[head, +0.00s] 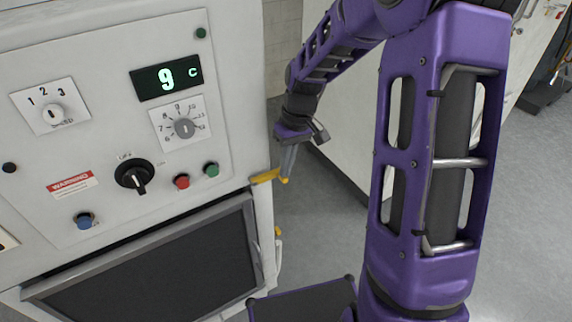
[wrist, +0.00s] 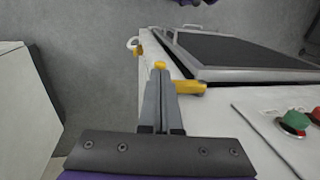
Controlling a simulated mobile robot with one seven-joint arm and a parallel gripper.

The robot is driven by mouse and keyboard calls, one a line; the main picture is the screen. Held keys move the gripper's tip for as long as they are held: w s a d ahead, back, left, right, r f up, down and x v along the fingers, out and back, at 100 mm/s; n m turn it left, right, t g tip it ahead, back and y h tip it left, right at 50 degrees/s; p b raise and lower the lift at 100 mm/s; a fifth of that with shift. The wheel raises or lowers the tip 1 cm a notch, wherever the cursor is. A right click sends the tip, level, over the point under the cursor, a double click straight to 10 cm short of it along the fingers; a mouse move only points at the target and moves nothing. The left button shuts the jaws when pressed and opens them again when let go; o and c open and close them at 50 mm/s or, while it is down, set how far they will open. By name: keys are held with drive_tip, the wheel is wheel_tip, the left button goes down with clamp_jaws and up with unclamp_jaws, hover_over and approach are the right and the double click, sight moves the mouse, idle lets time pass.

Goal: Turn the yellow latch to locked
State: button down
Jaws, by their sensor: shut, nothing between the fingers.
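The yellow latch (head: 264,177) is on the right edge of the white machine, just above the upper right corner of the dark framed door (head: 150,268). Its arm sticks out sideways from the edge. In the wrist view the latch (wrist: 188,87) runs right from my fingers, and its yellow end shows just past the fingertips. My gripper (head: 287,177) is shut and empty, its fingertips at the outer end of the latch. It also shows in the wrist view (wrist: 160,75). The fingers hide part of the latch, and I cannot tell whether they touch it.
A control panel with a dial (head: 134,175), a red button (head: 181,181) and a green button (head: 211,169) is left of the latch. A smaller yellow part (head: 278,232) is lower on the same edge. Grey floor lies open to the right of the machine edge.

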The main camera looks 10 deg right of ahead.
drive_tip(key=shift+d, duration=0.1)
drive_tip(key=a+f+g+y+b, duration=0.2)
drive_tip(key=f+y+b, duration=0.1)
drive_tip(key=f+y, duration=0.2)
drive_tip(key=s+a+f+g+y+b, duration=0.1)
drive_tip(key=f+g+y+b, duration=0.1)
drive_tip(key=f+y, duration=0.4)
drive_tip(key=shift+a+f+g+y+b, duration=0.2)
drive_tip(key=shift+a+g+y+b, duration=0.25)
drive_tip(key=shift+y, duration=1.15)
drive_tip(key=shift+s, duration=0.15)
